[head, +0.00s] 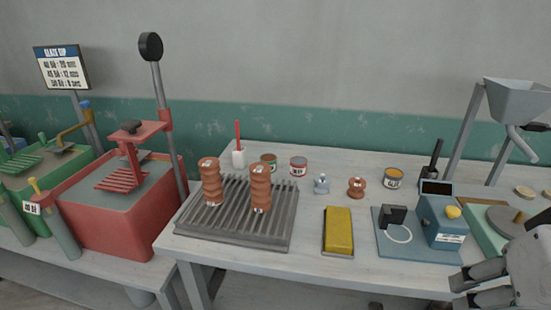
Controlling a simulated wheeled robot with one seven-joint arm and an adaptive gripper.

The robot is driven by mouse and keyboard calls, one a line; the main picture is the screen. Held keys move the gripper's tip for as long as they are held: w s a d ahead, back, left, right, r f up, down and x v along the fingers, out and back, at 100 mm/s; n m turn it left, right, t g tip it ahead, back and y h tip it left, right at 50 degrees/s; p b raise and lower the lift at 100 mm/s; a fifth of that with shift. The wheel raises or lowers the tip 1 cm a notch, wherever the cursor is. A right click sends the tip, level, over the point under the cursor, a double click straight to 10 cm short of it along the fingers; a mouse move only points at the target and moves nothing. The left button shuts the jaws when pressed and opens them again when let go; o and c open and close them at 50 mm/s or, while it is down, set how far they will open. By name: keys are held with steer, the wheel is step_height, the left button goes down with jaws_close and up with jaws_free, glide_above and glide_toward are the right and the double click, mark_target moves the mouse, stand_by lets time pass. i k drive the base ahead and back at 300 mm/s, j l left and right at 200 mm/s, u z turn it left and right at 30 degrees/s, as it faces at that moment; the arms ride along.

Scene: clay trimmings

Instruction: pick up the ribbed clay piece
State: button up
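Two tall orange-brown ribbed clay pieces stand upright on a grey slatted rack (270,237). The left one (211,184) is near the rack's left side, and the right one (260,190) is near its middle. Both bear small pale labels near the top. A shorter, spool-shaped clay piece (357,187) stands on the table right of the rack. My gripper (458,290) is at the lower right, far from the rack. Its two fingers point left with a gap between them and nothing visible in it.
Small tins (298,166), a little grey bottle (321,184) and a white brush with a red handle (238,158) stand behind. A yellow block (339,230) and a blue device (442,222) lie between rack and gripper. A red machine (115,218) stands left of the table.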

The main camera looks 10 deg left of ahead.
mark_target(209, 170)
steer(key=z, duration=0.8)
steer(key=k+j+u, duration=0.1)
steer(key=u, duration=1.75)
steer(key=i+j+u, duration=0.6)
steer(key=k+j, duration=0.05)
steer(key=j, duration=0.05)
